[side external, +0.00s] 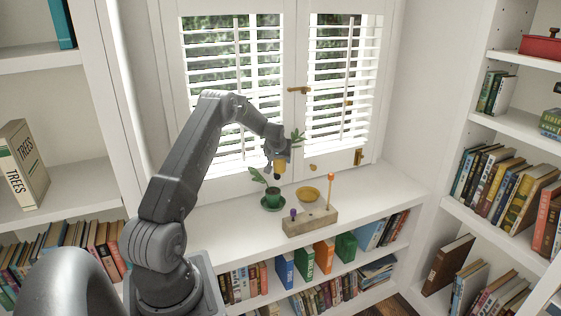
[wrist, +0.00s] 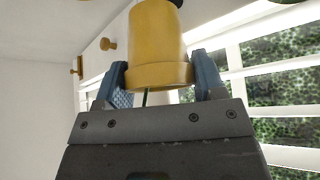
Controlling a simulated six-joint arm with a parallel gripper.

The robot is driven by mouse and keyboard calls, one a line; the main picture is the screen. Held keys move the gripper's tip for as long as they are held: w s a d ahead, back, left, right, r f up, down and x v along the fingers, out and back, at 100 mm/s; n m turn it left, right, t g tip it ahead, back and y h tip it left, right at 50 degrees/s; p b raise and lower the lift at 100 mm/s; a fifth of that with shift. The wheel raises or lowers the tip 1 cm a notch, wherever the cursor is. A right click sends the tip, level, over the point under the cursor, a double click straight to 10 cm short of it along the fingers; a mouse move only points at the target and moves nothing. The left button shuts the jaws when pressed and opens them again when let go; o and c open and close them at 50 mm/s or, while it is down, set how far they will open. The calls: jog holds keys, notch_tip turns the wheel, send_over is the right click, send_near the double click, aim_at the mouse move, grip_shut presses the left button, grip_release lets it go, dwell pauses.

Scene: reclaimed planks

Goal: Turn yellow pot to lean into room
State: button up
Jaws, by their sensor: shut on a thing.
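The yellow pot (wrist: 158,45) is gripped between the two blue fingertips of my gripper (wrist: 160,78) in the wrist view, its wider rim toward the gripper body. A thin green stem shows at the rim. In the side view my gripper (side external: 278,158) holds the yellow pot (side external: 280,167) above the white counter, in front of the window. Its leaves (side external: 298,137) show above the gripper; the rest of the plant is mostly hidden. The yellow saucer (side external: 308,194) is on the counter below and to the right of the pot, with nothing visible on it.
A green pot (side external: 272,195) with a plant stands on a green saucer left of the yellow saucer. In front is a wooden block (side external: 312,219) with a purple peg and a tall orange-topped peg. Window shutters (side external: 340,90) are close behind. The counter's right part is clear.

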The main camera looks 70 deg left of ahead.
jog(key=shift+r, duration=0.7)
jog(key=w+d+f+m, duration=0.1)
jog(key=w+f, duration=0.2)
jog(key=w+d+f+m+t+h, duration=0.1)
jog(key=w+d+f+m, duration=0.1)
jog(key=w+f, duration=0.2)
jog(key=w+d+f+m+t+h, duration=0.1)
jog(key=w+f+m, duration=0.1)
jog(key=w+f, duration=0.1)
jog(key=shift+w+d+f, duration=0.2)
jog(key=shift+w+f, duration=0.05)
jog(key=shift+w, duration=0.15)
jog(key=shift+f, duration=1.45)
jog(key=o, duration=1.3)
jog(key=shift+c, duration=0.2)
jog(key=shift+f, duration=0.1)
jog(key=shift+s, duration=0.1)
